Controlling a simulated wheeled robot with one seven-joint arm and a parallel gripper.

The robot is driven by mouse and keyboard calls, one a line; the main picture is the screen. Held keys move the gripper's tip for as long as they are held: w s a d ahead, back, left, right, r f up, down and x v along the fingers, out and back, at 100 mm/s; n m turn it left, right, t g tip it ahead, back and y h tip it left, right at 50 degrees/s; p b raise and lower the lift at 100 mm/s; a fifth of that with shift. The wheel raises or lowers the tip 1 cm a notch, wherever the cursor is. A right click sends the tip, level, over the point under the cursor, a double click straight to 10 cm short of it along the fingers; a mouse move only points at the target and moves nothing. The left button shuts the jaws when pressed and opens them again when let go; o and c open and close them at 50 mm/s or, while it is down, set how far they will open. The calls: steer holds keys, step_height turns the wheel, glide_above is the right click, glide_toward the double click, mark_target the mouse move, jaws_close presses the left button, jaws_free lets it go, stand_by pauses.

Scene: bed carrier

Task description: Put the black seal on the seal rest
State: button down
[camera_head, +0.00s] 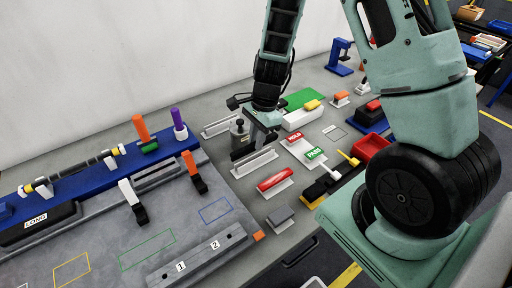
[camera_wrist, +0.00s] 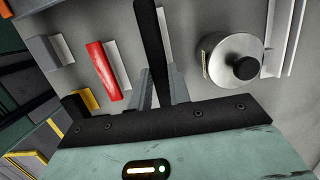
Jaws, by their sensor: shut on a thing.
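The black seal is a long dark bar, seen in the wrist view (camera_wrist: 153,45) running up from between the grey fingers of my gripper (camera_wrist: 160,88). My gripper is shut on it. In the head view my gripper (camera_head: 262,140) is over the grey table beside a metal cylinder, and the dark bar (camera_head: 243,153) shows low by the fingers. A pale angled rail (camera_head: 255,164) lies just below it in the picture; in the wrist view it is partly hidden behind the bar. A similar rail (camera_head: 222,126) lies beyond the cylinder. Which is the seal rest I cannot tell.
The metal cylinder with a black knob (camera_wrist: 232,60) stands close to the right of the bar in the wrist view. A red-handled piece (camera_head: 274,179), a grey block (camera_head: 281,217) and HOLD (camera_head: 295,136) and PASS (camera_head: 314,153) stamps lie nearby. A blue rack (camera_head: 90,181) is left.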

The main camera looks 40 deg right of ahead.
steer(key=shift+f, duration=1.85)
steer(key=shift+f, duration=0.2)
steer(key=c, duration=1.3)
jaws_free()
